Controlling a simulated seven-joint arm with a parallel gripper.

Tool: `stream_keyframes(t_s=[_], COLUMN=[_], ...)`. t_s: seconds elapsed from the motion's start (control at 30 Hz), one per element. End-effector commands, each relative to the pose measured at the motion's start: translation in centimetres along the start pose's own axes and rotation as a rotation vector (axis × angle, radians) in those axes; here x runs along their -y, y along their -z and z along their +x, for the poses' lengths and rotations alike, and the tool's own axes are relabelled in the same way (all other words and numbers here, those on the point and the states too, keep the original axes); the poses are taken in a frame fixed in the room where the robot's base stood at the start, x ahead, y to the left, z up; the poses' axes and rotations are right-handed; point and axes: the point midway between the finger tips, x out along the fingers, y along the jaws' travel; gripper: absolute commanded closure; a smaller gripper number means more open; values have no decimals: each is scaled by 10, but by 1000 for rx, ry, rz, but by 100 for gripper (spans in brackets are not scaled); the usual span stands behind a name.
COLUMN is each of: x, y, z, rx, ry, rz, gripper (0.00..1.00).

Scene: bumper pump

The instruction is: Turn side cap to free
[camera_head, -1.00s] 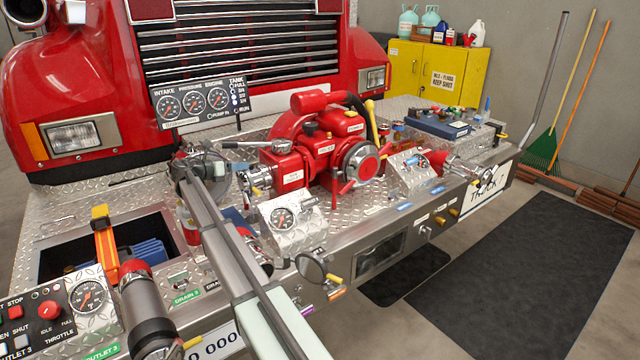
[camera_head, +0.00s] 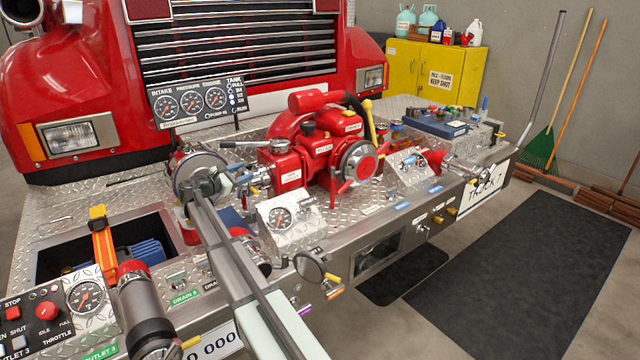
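The red pump (camera_head: 318,150) sits on the diamond-plate deck. A chrome fitting (camera_head: 261,180) with small blue and yellow parts is at its left side; I take it for the side cap, but its outline is small and partly hidden. My arm reaches up from the bottom middle, and its round metal wrist is left of the pump. My gripper (camera_head: 234,186) points right, toward the fitting, with its pale fingertips close beside it. I cannot tell whether they touch it or how far apart they are.
A gauge panel (camera_head: 192,103) stands behind my wrist. An open bay (camera_head: 62,225) is at the left.

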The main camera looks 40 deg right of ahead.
Motion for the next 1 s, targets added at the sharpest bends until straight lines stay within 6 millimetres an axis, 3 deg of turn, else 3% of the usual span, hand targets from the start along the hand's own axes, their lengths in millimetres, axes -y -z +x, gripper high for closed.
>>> stream_keyframes(t_s=[0.43,1.0], x=[22,25], y=[5,10], z=[-3,-95], rx=[62,60], ry=[-59,-61], rz=[310,306], gripper=[53,53])
